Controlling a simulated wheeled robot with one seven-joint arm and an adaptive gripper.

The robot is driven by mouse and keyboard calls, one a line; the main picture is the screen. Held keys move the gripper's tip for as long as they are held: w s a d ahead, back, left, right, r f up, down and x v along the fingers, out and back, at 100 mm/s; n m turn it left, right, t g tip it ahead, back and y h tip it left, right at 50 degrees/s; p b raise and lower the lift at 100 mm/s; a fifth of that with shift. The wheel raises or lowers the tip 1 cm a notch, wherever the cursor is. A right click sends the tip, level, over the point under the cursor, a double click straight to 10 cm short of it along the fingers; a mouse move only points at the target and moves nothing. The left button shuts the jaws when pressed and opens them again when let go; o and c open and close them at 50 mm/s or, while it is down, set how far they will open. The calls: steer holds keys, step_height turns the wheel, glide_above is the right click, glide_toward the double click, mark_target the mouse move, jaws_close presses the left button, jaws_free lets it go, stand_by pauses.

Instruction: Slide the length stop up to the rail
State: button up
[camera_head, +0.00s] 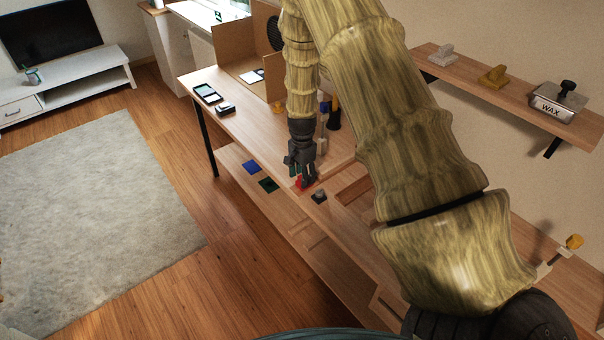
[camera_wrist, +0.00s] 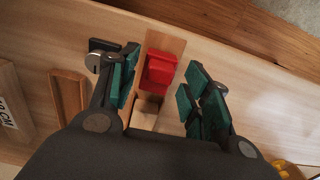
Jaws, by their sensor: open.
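A red block (camera_wrist: 158,72), which looks like the length stop, sits on a narrow brown wooden strip (camera_wrist: 168,43) on the workbench. In the wrist view it lies between the green-padded fingers of my gripper (camera_wrist: 160,88), with a gap on both sides. My gripper is open and holds nothing. In the head view my gripper (camera_head: 302,178) points down at the bench, and the red block (camera_head: 308,182) shows partly behind its fingers. I cannot tell for certain which part is the rail. A pale wooden piece (camera_wrist: 145,112) lies close to the block, partly hidden by my gripper.
A dark knob (camera_head: 319,197) stands close beside my gripper. A dark upright tool (camera_head: 334,115) stands behind. A wall shelf (camera_head: 500,85) holds a wax tin (camera_head: 557,101).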

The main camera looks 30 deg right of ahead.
steer(key=shift+f, duration=0.1)
steer(key=shift+c, duration=0.4)
jaws_close()
steer(key=shift+w+d, duration=0.15)
steer(key=shift+d, duration=2)
steer(key=shift+a, duration=0.15)
steer(key=shift+o, duration=0.4)
jaws_free()
steer(key=shift+a, duration=0.1)
